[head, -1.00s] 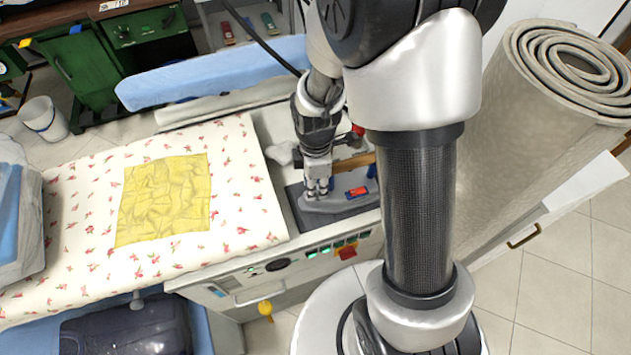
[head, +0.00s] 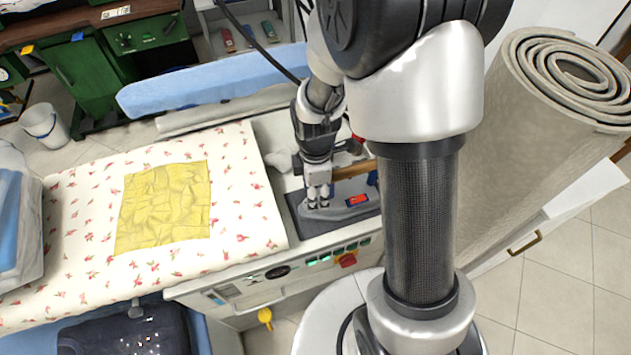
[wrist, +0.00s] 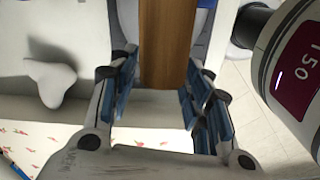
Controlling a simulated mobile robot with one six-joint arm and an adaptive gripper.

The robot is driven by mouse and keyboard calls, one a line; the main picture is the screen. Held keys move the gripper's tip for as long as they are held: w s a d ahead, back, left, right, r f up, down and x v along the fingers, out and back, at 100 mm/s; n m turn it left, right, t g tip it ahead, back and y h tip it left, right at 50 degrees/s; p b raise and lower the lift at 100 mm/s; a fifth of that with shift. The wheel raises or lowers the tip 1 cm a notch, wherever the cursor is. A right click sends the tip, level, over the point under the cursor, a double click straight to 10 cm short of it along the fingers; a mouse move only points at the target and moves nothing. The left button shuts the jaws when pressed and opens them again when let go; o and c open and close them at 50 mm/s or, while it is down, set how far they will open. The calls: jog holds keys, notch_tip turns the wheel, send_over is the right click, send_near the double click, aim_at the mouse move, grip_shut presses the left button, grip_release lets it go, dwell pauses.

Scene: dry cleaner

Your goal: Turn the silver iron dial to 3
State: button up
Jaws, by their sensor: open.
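The silver-grey iron (head: 338,190) lies on a dark pad (head: 300,224) on the ironing station, with a red label on its side. Its brown wooden handle (head: 352,172) runs along its top. My gripper (head: 318,204) is right at the iron's left part, pointing down. In the wrist view my gripper (wrist: 160,98) is open, its blue-padded fingers apart. The wooden handle (wrist: 165,40) shows in the gap between them, beyond the fingertips. I cannot make out the iron's dial or its numbers in either view. Contact with the iron cannot be told.
A flowered board with a yellow cloth (head: 163,208) lies left of the iron. A control strip with green buttons and a red knob (head: 347,260) runs along the front edge. A white crumpled lump (wrist: 50,78) lies nearby. A rolled mat (head: 520,150) stands right.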

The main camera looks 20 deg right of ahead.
notch_tip(320, 180, up, 12)
jog(key=shift+f, duration=0.15)
dwell(0.4)
notch_tip(320, 180, up, 5)
jog(key=n+p, duration=0.5)
jog(key=n, duration=0.2)
send_over(318, 198)
jog(key=shift+t, duration=0.3)
jog(key=f+b, duration=0.2)
jog(key=f, duration=0.3)
jog(key=f+b, duration=0.2)
jog(key=f, duration=0.4)
jog(key=f+b, duration=0.2)
jog(key=f, duration=0.4)
jog(key=shift+w+a+f, duration=0.1)
jog(key=shift+w+f, duration=0.05)
jog(key=shift+w, duration=0.25)
grip_shut()
jog(key=shift+m, duration=0.4)
